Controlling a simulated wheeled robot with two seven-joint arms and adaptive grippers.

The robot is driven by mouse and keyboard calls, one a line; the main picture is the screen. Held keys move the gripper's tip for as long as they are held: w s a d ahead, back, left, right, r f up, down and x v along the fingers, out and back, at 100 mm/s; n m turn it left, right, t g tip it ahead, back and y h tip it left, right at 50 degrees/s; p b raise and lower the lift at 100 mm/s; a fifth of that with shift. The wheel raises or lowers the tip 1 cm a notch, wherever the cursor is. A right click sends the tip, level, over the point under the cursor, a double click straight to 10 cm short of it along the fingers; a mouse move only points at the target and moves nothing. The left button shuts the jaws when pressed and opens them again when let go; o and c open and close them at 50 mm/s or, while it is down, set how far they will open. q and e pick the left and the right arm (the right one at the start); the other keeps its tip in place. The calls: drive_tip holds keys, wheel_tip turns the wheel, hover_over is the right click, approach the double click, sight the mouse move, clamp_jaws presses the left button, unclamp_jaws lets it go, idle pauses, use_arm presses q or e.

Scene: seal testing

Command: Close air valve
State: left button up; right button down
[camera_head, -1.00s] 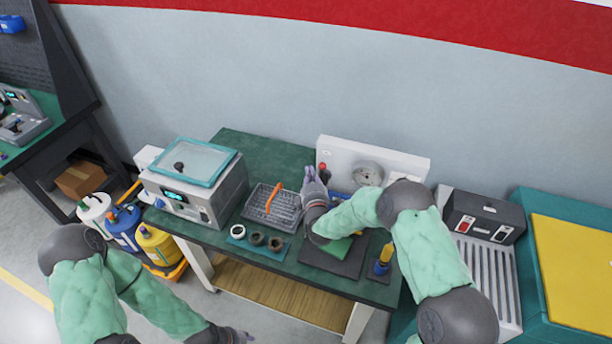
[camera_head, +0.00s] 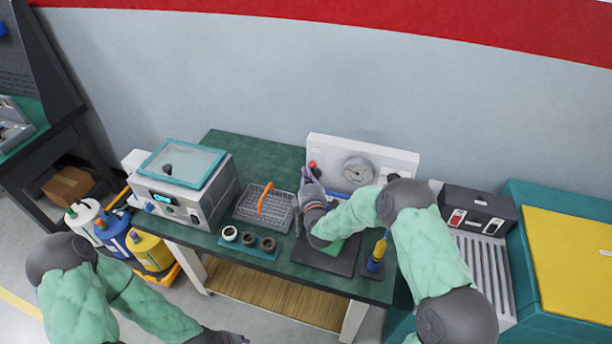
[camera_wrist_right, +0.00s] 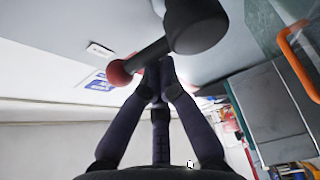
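The air valve (camera_head: 312,164) shows in the head view as a small red-tipped handle at the left end of the white gauge panel (camera_head: 395,161). In the right wrist view its dark lever (camera_wrist_right: 148,57) runs from a red ball to a thick black hub. My right gripper (camera_head: 309,181) is just below the handle. In the wrist view its fingers (camera_wrist_right: 160,75) come together at the lever, which crosses in front of the tips; I cannot tell whether they grip it. My left gripper (camera_head: 232,338) is low at the picture's bottom edge, its fingers unclear.
A wire basket with an orange handle (camera_head: 265,198) and several rings on a teal mat (camera_head: 226,243) stand left of my right gripper. A teal-lidded machine (camera_head: 182,189) is farther left. A dark mat (camera_head: 334,262) lies under my right forearm. The back left of the green table is clear.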

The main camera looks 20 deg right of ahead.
use_arm(q)
drive_tip(key=shift+f, duration=0.3)
